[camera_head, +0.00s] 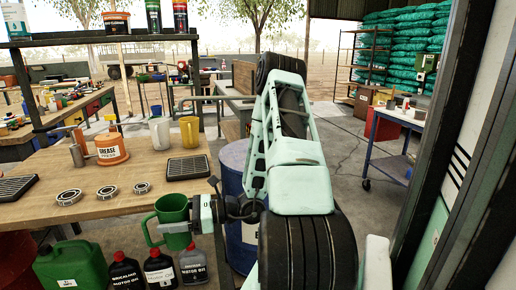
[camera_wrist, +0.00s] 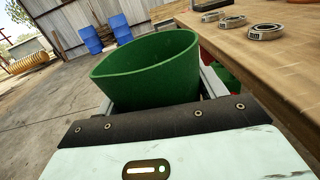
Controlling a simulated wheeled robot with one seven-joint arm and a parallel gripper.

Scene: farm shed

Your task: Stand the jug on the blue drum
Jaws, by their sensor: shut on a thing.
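The green jug (camera_head: 172,207) is held by my gripper (camera_head: 176,228) in front of the bench's near edge, roughly upright, with its handle on the left. In the wrist view the open mouth of the jug (camera_wrist: 148,62) shows between my fingers (camera_wrist: 160,98); its lower part is hidden. A blue drum (camera_head: 236,160) with a white label stands right of the bench, just right of my gripper. My arm hides much of the drum and its top.
The wooden bench (camera_head: 130,193) carries bearings (camera_head: 69,197), a grease can (camera_head: 111,148), white and yellow jugs (camera_head: 190,132) and a black grate (camera_head: 188,167). Oil bottles (camera_head: 160,269) and a green can (camera_head: 72,266) stand below the jug. More blue drums (camera_wrist: 92,40) are far off.

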